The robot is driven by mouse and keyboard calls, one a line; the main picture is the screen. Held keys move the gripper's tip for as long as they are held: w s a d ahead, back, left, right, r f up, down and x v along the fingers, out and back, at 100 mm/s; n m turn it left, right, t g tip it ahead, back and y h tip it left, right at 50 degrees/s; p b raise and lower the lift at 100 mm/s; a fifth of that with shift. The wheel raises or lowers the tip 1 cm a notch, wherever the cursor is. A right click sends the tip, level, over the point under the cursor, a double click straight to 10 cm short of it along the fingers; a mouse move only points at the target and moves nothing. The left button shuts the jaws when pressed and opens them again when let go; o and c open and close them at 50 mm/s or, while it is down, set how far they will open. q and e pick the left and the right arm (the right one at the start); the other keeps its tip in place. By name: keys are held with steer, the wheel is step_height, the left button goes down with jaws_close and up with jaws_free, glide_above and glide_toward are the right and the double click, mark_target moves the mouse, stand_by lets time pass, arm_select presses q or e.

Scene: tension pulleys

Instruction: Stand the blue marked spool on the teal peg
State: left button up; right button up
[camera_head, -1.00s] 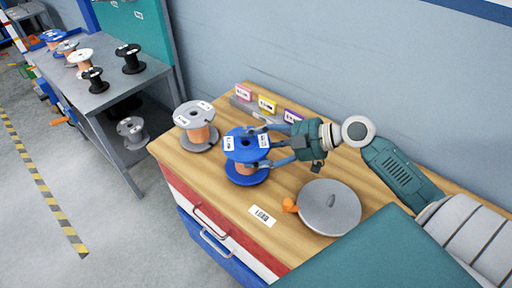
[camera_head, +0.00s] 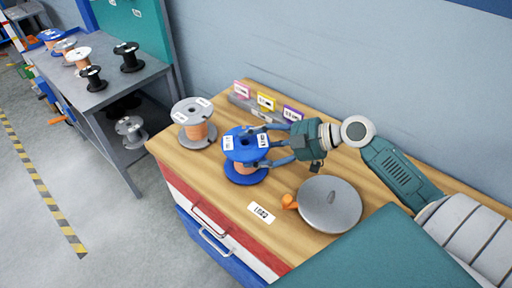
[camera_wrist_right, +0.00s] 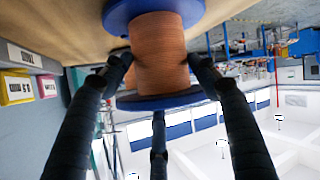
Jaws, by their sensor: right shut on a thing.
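The blue marked spool (camera_head: 240,171) has blue flanges, white labels on its top and copper-coloured wire. It stands upright at the left front of the wooden bench top. My right gripper (camera_head: 262,149) is shut on it from the right, its fingers around the spool's side. In the right wrist view the dark fingers press on the copper winding (camera_wrist_right: 158,48) between the two blue flanges. I cannot tell whether the spool's lower flange touches the bench. No teal peg can be made out in these frames. My left gripper is not in view.
A grey spool (camera_head: 191,109) stands just behind and left of the blue one. Small coloured labelled tags (camera_head: 266,102) line the bench's back. A grey table (camera_head: 126,92) with several spools stands at left.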

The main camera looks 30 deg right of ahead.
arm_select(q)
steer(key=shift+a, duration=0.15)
arm_select(e)
steer(key=shift+s+f, duration=0.15)
steer(key=shift+f, duration=0.2)
steer(key=o, duration=1.7)
steer(key=shift+a, duration=0.1)
steer(key=shift+c, duration=0.2)
steer(key=o, duration=0.3)
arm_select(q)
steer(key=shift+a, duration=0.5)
arm_select(e)
steer(key=v, duration=0.8)
steer(key=shift+w+r, duration=0.1)
steer(key=shift+w, duration=0.1)
